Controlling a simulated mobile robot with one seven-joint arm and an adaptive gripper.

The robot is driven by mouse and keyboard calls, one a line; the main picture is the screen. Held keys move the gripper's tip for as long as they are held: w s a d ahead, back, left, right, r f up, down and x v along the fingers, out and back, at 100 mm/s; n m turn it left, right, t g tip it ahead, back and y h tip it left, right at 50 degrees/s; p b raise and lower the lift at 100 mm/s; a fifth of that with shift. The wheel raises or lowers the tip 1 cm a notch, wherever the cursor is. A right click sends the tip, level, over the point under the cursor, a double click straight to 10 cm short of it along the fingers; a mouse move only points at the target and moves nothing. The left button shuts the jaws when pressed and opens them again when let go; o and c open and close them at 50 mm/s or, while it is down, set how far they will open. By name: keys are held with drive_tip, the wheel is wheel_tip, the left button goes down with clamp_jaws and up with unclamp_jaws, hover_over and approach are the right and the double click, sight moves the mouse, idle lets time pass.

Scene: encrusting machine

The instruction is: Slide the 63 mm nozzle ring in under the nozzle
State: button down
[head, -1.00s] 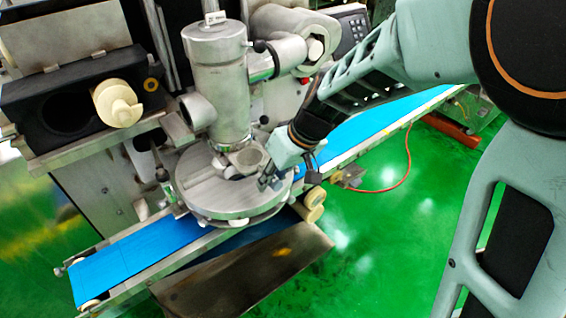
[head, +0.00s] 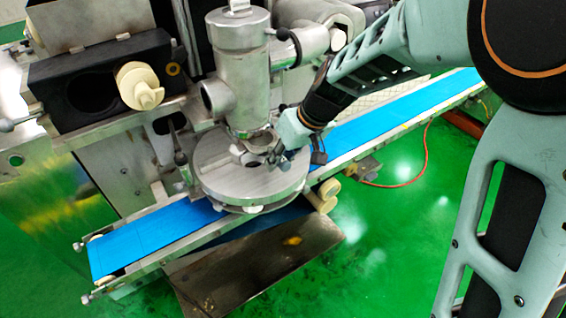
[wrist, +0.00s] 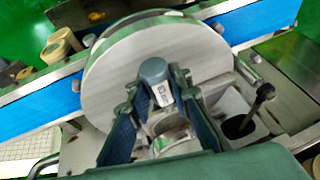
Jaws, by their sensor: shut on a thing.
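My gripper (head: 276,156) is shut over the round metal disc (head: 250,185), close to the base of the upright nozzle cylinder (head: 240,85). In the wrist view my gripper (wrist: 157,88) has both fingers closed around a blue-grey knob with a white label (wrist: 164,94) that seems to read 63. A shiny metal ring (wrist: 172,127) shows between the fingers; it also shows in the head view (head: 262,138), at the front of the cylinder's lower end. The nozzle opening is hidden, so I cannot tell how far under it the ring sits.
A blue conveyor belt (head: 150,236) runs under the disc from lower left to upper right. A dark hopper block with a cream screw (head: 138,86) stands at left. A tilted metal tray (head: 255,262) lies in front. A red cable (head: 425,150) hangs at right.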

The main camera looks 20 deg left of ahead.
sight(268, 146)
drive_tip(key=shift+w+a+r+p, duration=0.1)
drive_tip(key=shift+w+a+p, duration=0.2)
drive_tip(key=shift+w+a, duration=0.8)
drive_tip(key=shift+w+a+p, duration=0.25)
drive_tip(key=shift+w+a, duration=0.6)
drive_tip(key=shift+a, duration=0.3)
drive_tip(key=c, duration=2)
unclamp_jaws()
drive_tip(key=o, duration=0.3)
drive_tip(key=shift+o, duration=1)
drive_tip(key=shift+s, duration=0.1)
drive_tip(key=shift+d, duration=0.1)
drive_tip(key=p+v, duration=0.2)
drive_tip(key=v, duration=0.5)
drive_tip(key=shift+r+p, duration=0.15)
drive_tip(key=shift+p, duration=0.15)
drive_tip(key=shift+d, duration=0.1)
